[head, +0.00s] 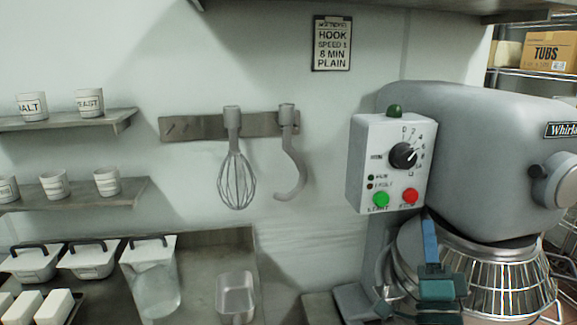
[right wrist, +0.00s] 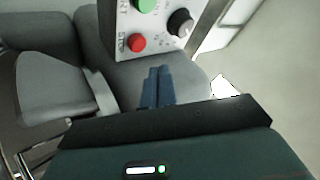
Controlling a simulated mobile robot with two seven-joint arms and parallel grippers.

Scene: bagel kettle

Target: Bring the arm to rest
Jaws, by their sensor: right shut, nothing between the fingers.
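My right gripper (head: 429,243) is in front of the mixer's bowl guard, below the control box, in the head view. Its blue fingers are shut with nothing between them, and they also show in the right wrist view (right wrist: 157,88). The mixer's control box (head: 390,160) has a dial, a green button (head: 380,199) and a red button (head: 409,196). The fingertips are apart from the red button, which also shows in the right wrist view (right wrist: 137,42). My left gripper is not in view.
The grey mixer (head: 470,150) and its wire guard (head: 500,280) fill the right side. A whisk (head: 237,175) and a hook (head: 292,165) hang on the wall rack. Shelves with labelled cups (head: 32,106) are at left. A metal pan (head: 236,295) stands on the counter.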

